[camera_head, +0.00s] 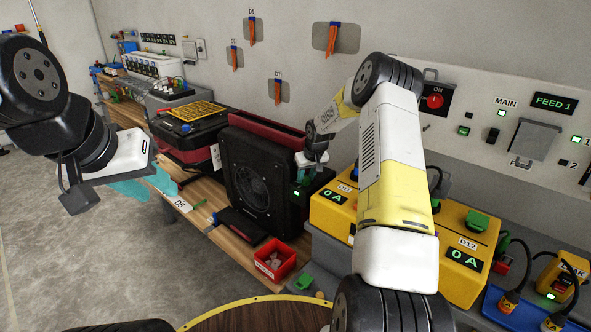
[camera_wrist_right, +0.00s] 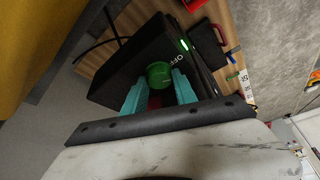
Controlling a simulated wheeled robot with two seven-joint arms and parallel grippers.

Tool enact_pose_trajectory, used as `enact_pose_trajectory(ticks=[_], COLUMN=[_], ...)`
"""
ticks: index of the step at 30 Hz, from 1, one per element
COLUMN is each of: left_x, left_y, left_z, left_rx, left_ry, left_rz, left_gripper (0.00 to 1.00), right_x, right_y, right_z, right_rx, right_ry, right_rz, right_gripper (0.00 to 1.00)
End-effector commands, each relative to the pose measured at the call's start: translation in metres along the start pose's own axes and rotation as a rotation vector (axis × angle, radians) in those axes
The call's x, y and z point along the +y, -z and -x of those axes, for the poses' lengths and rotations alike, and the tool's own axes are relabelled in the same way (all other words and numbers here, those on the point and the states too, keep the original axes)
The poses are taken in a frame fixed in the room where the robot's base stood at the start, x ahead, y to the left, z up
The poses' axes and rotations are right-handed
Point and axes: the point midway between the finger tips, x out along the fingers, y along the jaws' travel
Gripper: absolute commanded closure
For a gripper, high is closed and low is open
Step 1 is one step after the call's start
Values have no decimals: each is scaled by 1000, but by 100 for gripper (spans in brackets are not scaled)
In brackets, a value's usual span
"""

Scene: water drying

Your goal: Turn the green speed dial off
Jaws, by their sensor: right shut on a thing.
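The green speed dial (camera_wrist_right: 159,73) sits on a black box (camera_wrist_right: 135,65) in the right wrist view. White lettering and a lit green light are beside it. My right gripper (camera_wrist_right: 158,90) has its teal fingers on either side of the dial and is shut on it. In the head view my right gripper (camera_head: 312,160) is at the right side of the black fan unit (camera_head: 252,180), and the dial is hard to make out there. My left gripper (camera_head: 135,188) hangs at the left, away from the dial; its fingers are partly hidden.
A red bin (camera_head: 274,262) stands in front of the fan unit on the wooden bench (camera_head: 222,238). Yellow boxes (camera_head: 330,215) with displays are to the right, close to my right arm. A black and red case (camera_head: 190,130) is behind at the left. Open floor lies at the left.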

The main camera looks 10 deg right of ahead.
Motion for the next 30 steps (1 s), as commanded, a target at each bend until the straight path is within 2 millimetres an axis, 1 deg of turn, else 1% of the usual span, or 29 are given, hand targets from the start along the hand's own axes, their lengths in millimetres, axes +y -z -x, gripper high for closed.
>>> enact_pose_trajectory(ticks=[1,9,15,21,30], left_x=[0,0,0,0,0], left_y=[0,0,0,0,0], left_z=[0,0,0,0,0], left_rx=[0,0,0,0,0], left_ry=[0,0,0,0,0], left_rz=[0,0,0,0,0], left_gripper=[64,64,64,64,64], right_x=[3,4,4,5,5], right_y=[-1,0,0,1,1], right_z=[0,0,0,0,0], right_rx=[0,1,0,0,-1], right_ry=[17,102,146,171,183], right_rz=[32,241,352,418,449], right_gripper=[100,100,100,100,100])
